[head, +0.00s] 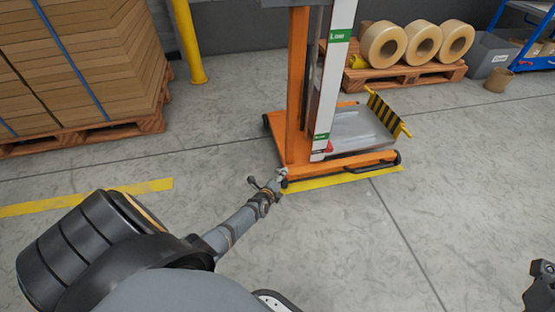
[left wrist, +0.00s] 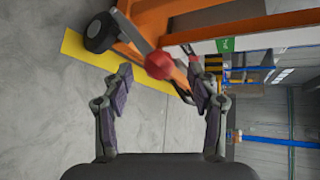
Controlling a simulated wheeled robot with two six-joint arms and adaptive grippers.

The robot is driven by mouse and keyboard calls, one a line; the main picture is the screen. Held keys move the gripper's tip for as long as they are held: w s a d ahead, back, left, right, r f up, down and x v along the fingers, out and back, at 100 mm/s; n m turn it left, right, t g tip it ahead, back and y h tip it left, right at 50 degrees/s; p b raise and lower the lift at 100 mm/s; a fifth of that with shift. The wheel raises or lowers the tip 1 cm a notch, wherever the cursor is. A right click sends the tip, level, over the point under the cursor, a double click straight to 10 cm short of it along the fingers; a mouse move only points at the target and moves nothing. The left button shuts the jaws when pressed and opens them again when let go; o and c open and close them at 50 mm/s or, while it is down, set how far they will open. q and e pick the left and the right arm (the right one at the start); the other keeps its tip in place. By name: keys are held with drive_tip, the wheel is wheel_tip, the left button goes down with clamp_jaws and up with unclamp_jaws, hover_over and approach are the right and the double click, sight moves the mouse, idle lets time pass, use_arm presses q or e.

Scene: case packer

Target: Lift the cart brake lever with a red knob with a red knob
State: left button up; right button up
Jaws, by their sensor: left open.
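The brake lever's red knob (left wrist: 158,65) shows in the left wrist view at the end of a grey lever (left wrist: 132,30), in front of the cart's orange frame. My left gripper (left wrist: 160,74) is open, with one finger on each side of the knob in the picture. I cannot tell whether either finger touches it. In the head view my left gripper (head: 268,184) is at the near left corner of the orange cart (head: 297,150), and the knob cannot be made out between its fingers. Part of my right gripper (head: 541,284) shows at the lower right edge, clear of the cart.
A yellow floor line (head: 345,180) runs under the cart's front. A pallet of flat cartons (head: 80,60) and a yellow post (head: 190,42) stand at the left. Tape rolls (head: 422,42) lie on a pallet behind.

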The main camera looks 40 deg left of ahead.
use_arm(q)
drive_tip(key=shift+v, duration=1.9)
